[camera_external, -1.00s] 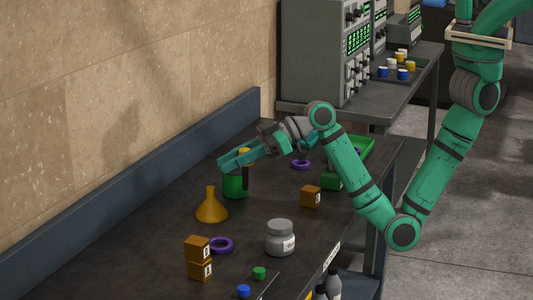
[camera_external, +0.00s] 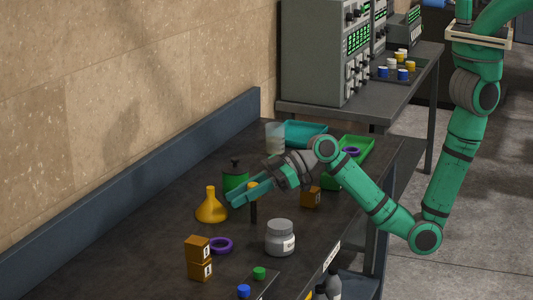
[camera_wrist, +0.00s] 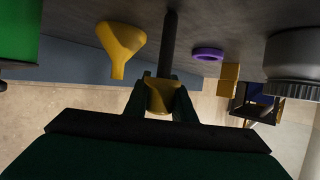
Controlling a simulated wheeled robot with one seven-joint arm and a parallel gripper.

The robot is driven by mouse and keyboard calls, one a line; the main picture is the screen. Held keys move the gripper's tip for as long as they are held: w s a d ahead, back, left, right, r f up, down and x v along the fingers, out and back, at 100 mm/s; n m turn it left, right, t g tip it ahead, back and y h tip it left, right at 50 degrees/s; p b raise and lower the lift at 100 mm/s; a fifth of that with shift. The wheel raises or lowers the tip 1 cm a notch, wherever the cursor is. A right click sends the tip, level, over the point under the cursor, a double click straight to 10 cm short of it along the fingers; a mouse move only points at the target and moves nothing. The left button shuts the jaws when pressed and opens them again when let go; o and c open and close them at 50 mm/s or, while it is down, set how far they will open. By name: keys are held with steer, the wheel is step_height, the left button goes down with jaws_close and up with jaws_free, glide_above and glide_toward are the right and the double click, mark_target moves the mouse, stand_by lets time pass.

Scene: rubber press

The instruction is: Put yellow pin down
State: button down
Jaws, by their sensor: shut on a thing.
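The yellow pin (camera_external: 253,186) has a yellow head and a dark shaft that points down. My gripper (camera_external: 242,196) is shut on the yellow head, and the pin hangs upright below it. In the wrist view the yellow pin (camera_wrist: 160,97) sits between both fingers of my gripper (camera_wrist: 161,90), its dark shaft running towards the bench top. I cannot tell whether the shaft's tip touches the bench (camera_external: 150,240).
A yellow funnel (camera_external: 211,206) stands left of the pin and a green container (camera_external: 235,177) behind it. An orange box (camera_external: 311,198) stands to the right.

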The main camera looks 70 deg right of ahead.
steer(key=c, duration=1.5)
jaws_free()
steer(key=shift+f, duration=0.1)
steer(key=v, duration=1.2)
